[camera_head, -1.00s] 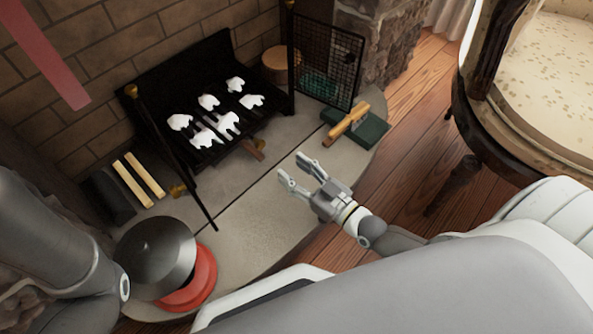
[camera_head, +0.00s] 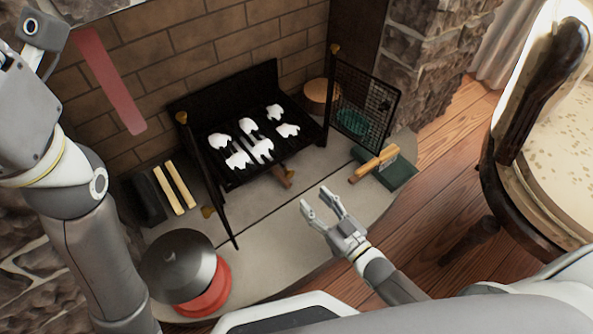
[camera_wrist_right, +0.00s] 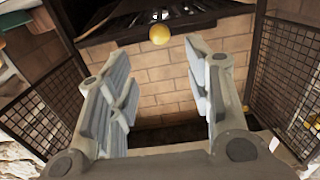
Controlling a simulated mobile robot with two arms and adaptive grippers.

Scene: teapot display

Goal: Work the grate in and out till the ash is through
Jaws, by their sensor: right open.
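The black grate (camera_head: 232,178) is in the brick fireplace, with several white lumps of ash (camera_head: 239,160) on its bars. A short wooden handle (camera_head: 284,177) sticks out at its front underside. My right gripper (camera_head: 319,197) is open and empty over the stone hearth, in front and to the right of that handle, apart from it. In the right wrist view its spread fingers (camera_wrist_right: 165,88) have nothing between them; a yellow knob (camera_wrist_right: 160,34) shows beyond them. My left arm rises at the left edge; its fingers do not show.
Mesh screen panels flank the fireplace, the right one (camera_head: 365,105) standing open. A dark lidded pot with a red base (camera_head: 213,292) stands front left. A wooden-handled brush (camera_head: 368,168) lies on a green box (camera_head: 399,172). A chair (camera_head: 530,215) stands right. The middle hearth is clear.

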